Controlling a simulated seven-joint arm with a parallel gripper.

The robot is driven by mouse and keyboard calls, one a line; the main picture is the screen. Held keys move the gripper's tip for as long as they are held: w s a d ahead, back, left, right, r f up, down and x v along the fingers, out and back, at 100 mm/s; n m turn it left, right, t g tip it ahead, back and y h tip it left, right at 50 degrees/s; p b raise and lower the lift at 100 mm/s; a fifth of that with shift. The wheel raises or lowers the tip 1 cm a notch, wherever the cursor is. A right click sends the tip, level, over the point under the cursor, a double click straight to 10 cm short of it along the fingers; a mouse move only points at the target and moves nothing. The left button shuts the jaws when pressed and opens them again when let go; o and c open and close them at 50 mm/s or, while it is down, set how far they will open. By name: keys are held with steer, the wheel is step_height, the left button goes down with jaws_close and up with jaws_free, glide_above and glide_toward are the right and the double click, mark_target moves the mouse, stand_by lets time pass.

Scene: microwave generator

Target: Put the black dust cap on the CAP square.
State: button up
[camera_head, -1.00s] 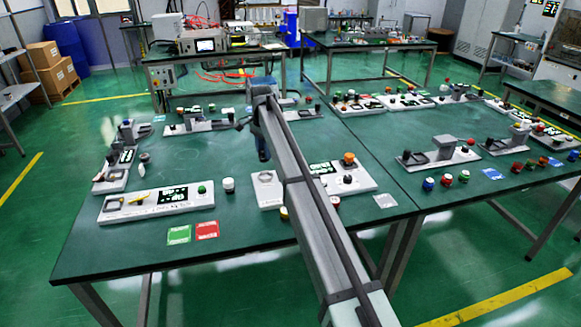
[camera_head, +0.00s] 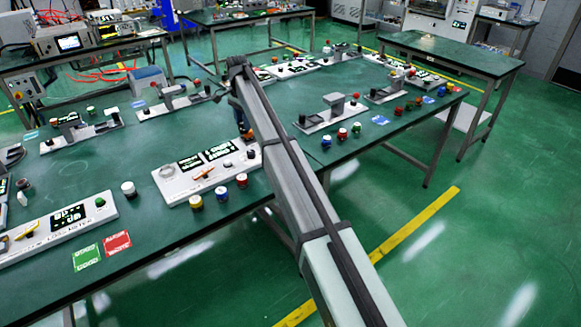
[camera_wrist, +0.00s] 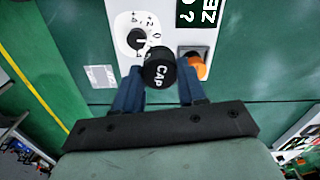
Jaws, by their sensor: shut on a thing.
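The black dust cap (camera_wrist: 159,73), with CAP in white letters, is between the blue fingertips of my gripper (camera_wrist: 159,78) in the wrist view. The fingers are shut on it, and it is held over the table beside the edge of a white panel. In the head view my gripper (camera_head: 241,125) is by the right end of that panel, partly behind my arm; the cap cannot be made out there. A small pale square (camera_wrist: 101,76) lies on the table left of the cap in the wrist view. Its print is too small to read.
The white panel (camera_head: 180,183) carries displays, a dial (camera_wrist: 137,38) and an orange knob (camera_wrist: 197,68) close to my right-hand finger in the wrist view. Several coloured caps stand along the panel's front. Green (camera_head: 86,257) and red (camera_head: 117,243) squares lie left. Bare table surrounds the pale square.

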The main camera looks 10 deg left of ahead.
steer(key=s+d+f, duration=0.2)
steer(key=s+d, duration=0.1)
steer(key=d, duration=1.5)
steer(key=shift+s+f+n, duration=0.1)
steer(key=shift+f+n, duration=0.75)
steer(key=shift+f, duration=1.55)
steer(key=shift+s+f+n, duration=0.1)
steer(key=shift+f+n, duration=0.75)
steer(key=shift+f, duration=1.55)
steer(key=shift+f, duration=0.15)
steer(key=o, duration=1)
step_height(320, 180, up, 12)
steer(key=shift+r, duration=0.15)
